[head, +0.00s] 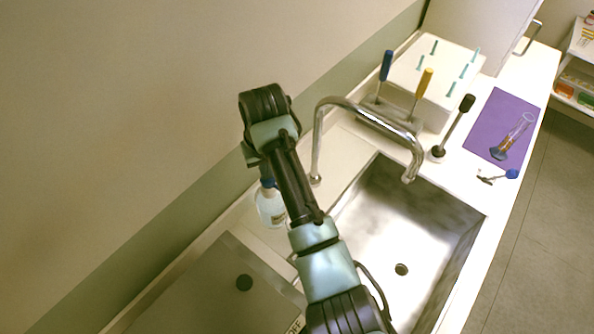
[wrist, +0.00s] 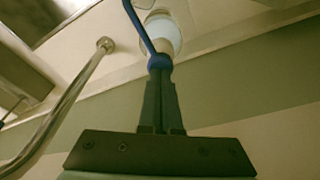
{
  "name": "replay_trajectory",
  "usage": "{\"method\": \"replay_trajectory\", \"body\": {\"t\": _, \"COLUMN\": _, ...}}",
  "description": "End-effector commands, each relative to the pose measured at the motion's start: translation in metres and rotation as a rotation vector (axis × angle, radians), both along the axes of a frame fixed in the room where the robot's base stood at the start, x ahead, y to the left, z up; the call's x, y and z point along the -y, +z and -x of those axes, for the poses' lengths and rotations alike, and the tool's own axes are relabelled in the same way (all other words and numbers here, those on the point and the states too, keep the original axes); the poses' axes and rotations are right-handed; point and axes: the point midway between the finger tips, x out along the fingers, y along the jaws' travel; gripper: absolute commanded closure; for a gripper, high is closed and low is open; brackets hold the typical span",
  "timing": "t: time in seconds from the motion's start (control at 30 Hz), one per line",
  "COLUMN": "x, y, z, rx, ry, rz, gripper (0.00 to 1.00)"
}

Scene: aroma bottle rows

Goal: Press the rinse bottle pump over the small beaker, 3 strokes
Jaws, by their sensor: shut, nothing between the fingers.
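The rinse bottle (head: 270,208), whitish and translucent with a blue pump top (head: 268,184), stands on the counter left of the sink, partly behind my arm. In the wrist view the blue pump head (wrist: 159,61) is at my fingertips, with its thin blue spout running up and left. The pale bottle body (wrist: 166,36) shows beyond it. My gripper (wrist: 160,74) is shut and empty, its fingertips above or against the pump head; contact cannot be told. In the head view my gripper is mostly hidden by my arm. I cannot make out the small beaker in either view.
A curved metal faucet (head: 316,140) rises close right of my arm, over the steel sink (head: 400,225). Levers with blue, yellow and black handles, a white rack (head: 437,75) and a purple mat (head: 500,125) with a glass cylinder lie farther off. The wall is close on the left.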

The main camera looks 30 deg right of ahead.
Motion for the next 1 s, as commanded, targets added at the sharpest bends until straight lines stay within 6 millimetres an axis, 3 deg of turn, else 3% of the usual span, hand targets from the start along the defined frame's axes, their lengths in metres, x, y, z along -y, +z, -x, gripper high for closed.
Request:
{"method": "replay_trajectory", "body": {"t": 0.17, "x": -0.001, "y": 0.001, "z": 0.003, "rx": -0.012, "ry": -0.001, "rz": -0.003, "gripper": 1.0}}
{"method": "replay_trajectory", "body": {"t": 0.6, "x": -0.001, "y": 0.027, "z": 0.002, "rx": -0.009, "ry": -0.001, "rz": -0.002, "gripper": 1.0}}
{"method": "replay_trajectory", "body": {"t": 1.0, "x": 0.0, "y": 0.027, "z": 0.001, "rx": -0.005, "ry": -0.001, "rz": -0.001, "gripper": 1.0}}
